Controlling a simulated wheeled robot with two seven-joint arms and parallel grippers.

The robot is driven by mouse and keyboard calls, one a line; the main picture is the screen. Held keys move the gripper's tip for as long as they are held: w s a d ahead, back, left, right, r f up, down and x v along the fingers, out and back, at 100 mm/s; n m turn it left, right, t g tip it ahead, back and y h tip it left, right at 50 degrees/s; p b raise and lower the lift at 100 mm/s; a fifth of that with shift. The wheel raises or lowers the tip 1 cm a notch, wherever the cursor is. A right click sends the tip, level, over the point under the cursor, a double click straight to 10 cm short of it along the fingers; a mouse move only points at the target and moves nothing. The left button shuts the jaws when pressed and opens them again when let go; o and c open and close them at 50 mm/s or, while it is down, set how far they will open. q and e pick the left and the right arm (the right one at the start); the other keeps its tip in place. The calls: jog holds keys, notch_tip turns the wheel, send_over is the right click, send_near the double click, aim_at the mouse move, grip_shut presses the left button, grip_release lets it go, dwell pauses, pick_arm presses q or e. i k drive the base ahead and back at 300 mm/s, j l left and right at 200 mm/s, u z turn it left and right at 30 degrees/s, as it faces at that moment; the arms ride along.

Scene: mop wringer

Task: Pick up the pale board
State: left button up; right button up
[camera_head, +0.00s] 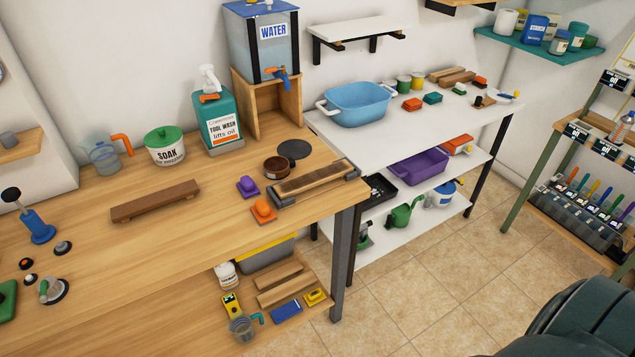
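Two pale wooden boards lie side by side on the lower shelf under the wooden bench, an upper one (278,275) and a lower one (282,291). I cannot tell which of them is the pale board. A darker brown board (155,201) lies alone on the bench top. Another brown wooden piece (314,177) lies in a grey-ended holder at the bench's right end. More wooden pieces (452,76) lie at the back of the white table. Neither of my grippers is in view.
The wooden bench (190,240) has bare space around the brown board. Orange (263,210) and purple (248,187) blocks sit near its front right. The bench leg (342,265) stands right of the lower shelf. A dark green shape (590,315) fills the bottom right corner.

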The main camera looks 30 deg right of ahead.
aim_at(284, 189)
jog(key=i+l+u, duration=0.2)
jog(key=l+u, duration=0.15)
jog(key=l, duration=1.35)
jog(key=l+u, duration=0.4)
jog(key=l, duration=1.3)
